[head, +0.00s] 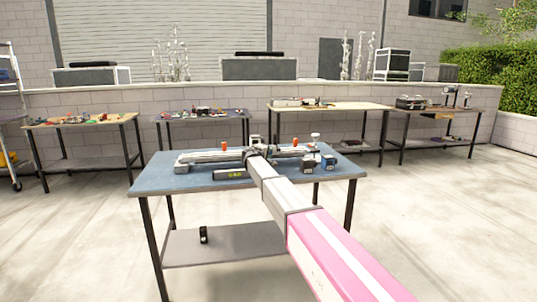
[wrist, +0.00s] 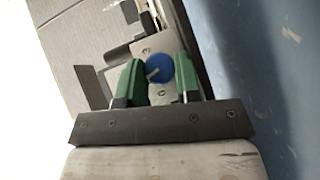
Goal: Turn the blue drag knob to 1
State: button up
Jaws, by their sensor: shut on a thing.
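The blue drag knob (wrist: 159,64) is round, with a pale line across its face that slants down to the left. It sits against a light grey metal plate (wrist: 167,42) in the wrist view. My gripper (wrist: 160,77) has its two green fingertips on either side of the knob and is shut on it. No numbers on the knob can be read. In the head view my gripper (head: 255,153) reaches over the blue-topped table (head: 165,181) at the equipment lying there. The knob cannot be made out in that view.
Grey equipment (head: 210,156) with orange knobs lies along the table. Small blue-and-black items (head: 328,162) stand at its right end. A small black object (head: 203,235) is on the lower shelf. Other laden tables stand behind, before a low wall (head: 225,97).

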dwell(0.4)
jog(key=o, duration=0.9)
